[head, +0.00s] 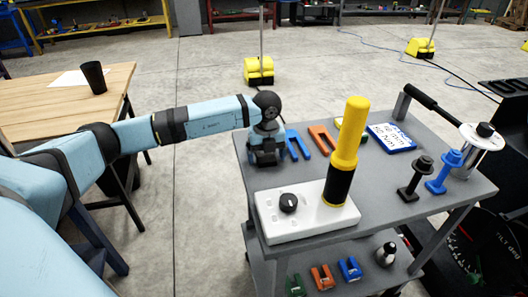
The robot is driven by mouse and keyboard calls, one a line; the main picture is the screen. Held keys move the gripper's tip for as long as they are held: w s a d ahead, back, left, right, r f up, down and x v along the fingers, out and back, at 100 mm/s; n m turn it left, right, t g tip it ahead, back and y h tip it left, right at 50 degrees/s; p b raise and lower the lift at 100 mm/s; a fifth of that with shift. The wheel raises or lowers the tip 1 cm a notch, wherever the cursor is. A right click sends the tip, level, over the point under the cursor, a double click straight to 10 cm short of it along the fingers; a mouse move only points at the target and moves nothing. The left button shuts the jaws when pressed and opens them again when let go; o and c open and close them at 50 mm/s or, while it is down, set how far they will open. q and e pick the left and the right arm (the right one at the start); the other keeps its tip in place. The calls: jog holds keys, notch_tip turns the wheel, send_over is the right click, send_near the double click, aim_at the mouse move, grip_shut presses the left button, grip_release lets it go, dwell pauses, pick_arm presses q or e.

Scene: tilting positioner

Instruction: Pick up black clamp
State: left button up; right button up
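The black clamp (410,182), a dark piece with a round top and a flat foot, stands upright on the right part of the grey cart top (380,210). A similar blue piece (440,177) stands just right of it. My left gripper (266,158) points down over the cart's left edge, well to the left of the black clamp and apart from it. Its fingertips are dark and small, so I cannot tell whether they are open or what lies between them. My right gripper is out of view.
A white box (300,218) with a black knob and a tall yellow-black handle (347,150) stands between my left gripper and the black clamp. Blue (299,144) and orange (322,139) forked pieces lie behind. A black-handled lever (434,105) stands at the right.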

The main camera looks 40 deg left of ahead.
pick_arm(q)
jog(key=c, duration=1.3)
jog(key=shift+r, duration=0.1)
